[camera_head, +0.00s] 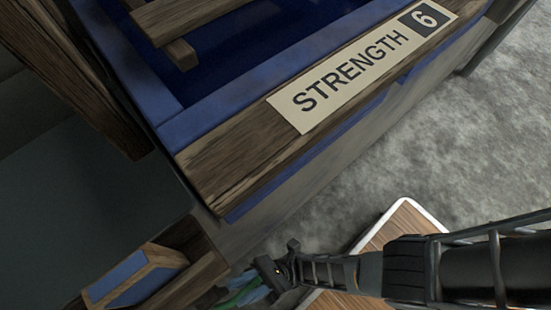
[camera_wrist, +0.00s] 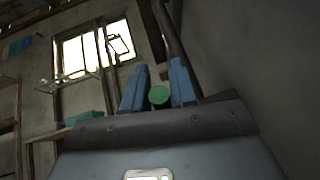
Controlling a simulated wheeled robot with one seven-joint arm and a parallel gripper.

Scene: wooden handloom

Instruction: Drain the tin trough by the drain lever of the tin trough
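My gripper (camera_head: 252,287) is low in the head view, under the corner of a blue-lined, wood-rimmed vat. In the wrist view its two blue fingers (camera_wrist: 159,86) stand apart. A round green end (camera_wrist: 159,96), like a handle tip, lies between them, with a narrow gap seeming to show on each side. A bit of green also shows beside the fingers in the head view. I cannot tell whether this green piece is the drain lever. No tin trough can be made out for certain in either view.
The vat's wooden rim (camera_head: 235,160) bears a "STRENGTH 6" label (camera_head: 362,66). A wood-and-blue block (camera_head: 135,275) is at lower left. A white-edged wooden board (camera_head: 405,220) lies beside my arm. Grey floor (camera_head: 455,140) is clear at right. A bright window (camera_wrist: 95,50) shows in the wrist view.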

